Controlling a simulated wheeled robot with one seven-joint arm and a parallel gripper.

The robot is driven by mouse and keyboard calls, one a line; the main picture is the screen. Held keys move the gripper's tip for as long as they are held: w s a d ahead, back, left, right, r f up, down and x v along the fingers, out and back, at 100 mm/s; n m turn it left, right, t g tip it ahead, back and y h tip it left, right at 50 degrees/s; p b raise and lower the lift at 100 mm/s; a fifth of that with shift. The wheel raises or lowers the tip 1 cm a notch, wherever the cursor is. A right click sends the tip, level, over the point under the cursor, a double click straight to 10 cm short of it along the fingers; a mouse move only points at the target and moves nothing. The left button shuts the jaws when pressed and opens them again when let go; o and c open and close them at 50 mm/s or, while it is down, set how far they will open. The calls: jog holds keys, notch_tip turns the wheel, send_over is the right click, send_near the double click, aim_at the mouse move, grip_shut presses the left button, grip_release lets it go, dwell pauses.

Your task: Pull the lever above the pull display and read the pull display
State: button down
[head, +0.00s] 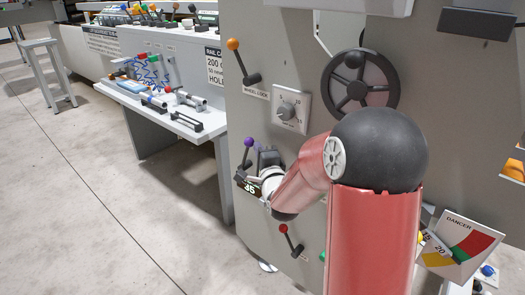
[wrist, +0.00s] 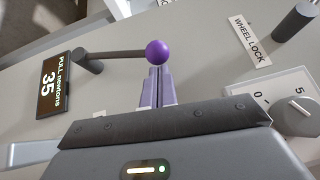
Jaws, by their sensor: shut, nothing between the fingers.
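The lever has a purple ball knob (wrist: 158,51) and a dark rod running left to a pivot on the grey panel in the wrist view. In the head view its purple knob (head: 248,142) stands above the display. The pull display (wrist: 54,86) is black, turned on its side in the wrist view, and reads "PULL newtons 35". In the head view the display (head: 250,188) is partly hidden by my arm. My gripper (wrist: 157,72) is shut and empty, its fingertips right by the purple knob. I cannot tell whether they touch it.
A dial (head: 290,107), an orange-knobbed wheel lock lever (head: 233,45) and a handwheel (head: 360,85) are on the panel above. A red-knobbed lever (head: 284,230) is below.

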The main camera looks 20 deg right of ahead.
jog(key=w+a+r+g, duration=0.1)
jog(key=w+a+n+p, duration=0.1)
jog(key=w, duration=0.1)
jog(key=w+a+r+g, duration=0.1)
jog(key=shift+w+a+r+n+g+p, duration=0.2)
jog(key=shift+w+r+n+g+p, duration=0.1)
jog(key=shift+r+n+p, duration=0.1)
jog(key=shift+w+a+n+g+b, duration=0.15)
jog(key=shift+w+a+g+b, duration=0.1)
jog(key=shift+w+a, duration=0.3)
jog(key=shift+w+a+n+g+b, duration=0.15)
jog(key=shift+w+a+g+b, duration=0.15)
jog(key=shift+w, duration=0.4)
